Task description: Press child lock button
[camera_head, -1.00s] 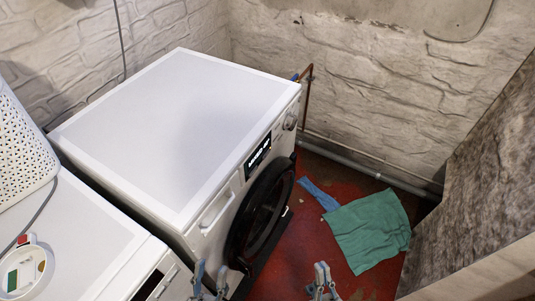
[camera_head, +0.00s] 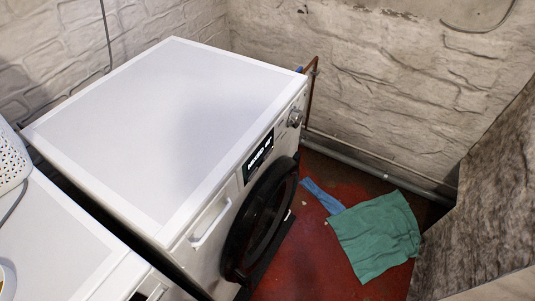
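A white washing machine (camera_head: 150,120) stands in the middle of the head view, its front facing right. Its front panel carries a black display (camera_head: 258,157) with lit white text and a round knob (camera_head: 295,117) near the far end. The round black door (camera_head: 262,220) is below the display and looks shut. A drawer handle (camera_head: 211,225) is at the near end of the panel. The child lock button is too small to tell apart on the panel. Neither of my grippers is in view.
A second white appliance (camera_head: 60,245) stands at the lower left with a white perforated basket (camera_head: 10,160) on it. A green cloth (camera_head: 375,235) and a blue cloth (camera_head: 322,196) lie on the red floor. A stone-patterned surface (camera_head: 485,190) bounds the right side.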

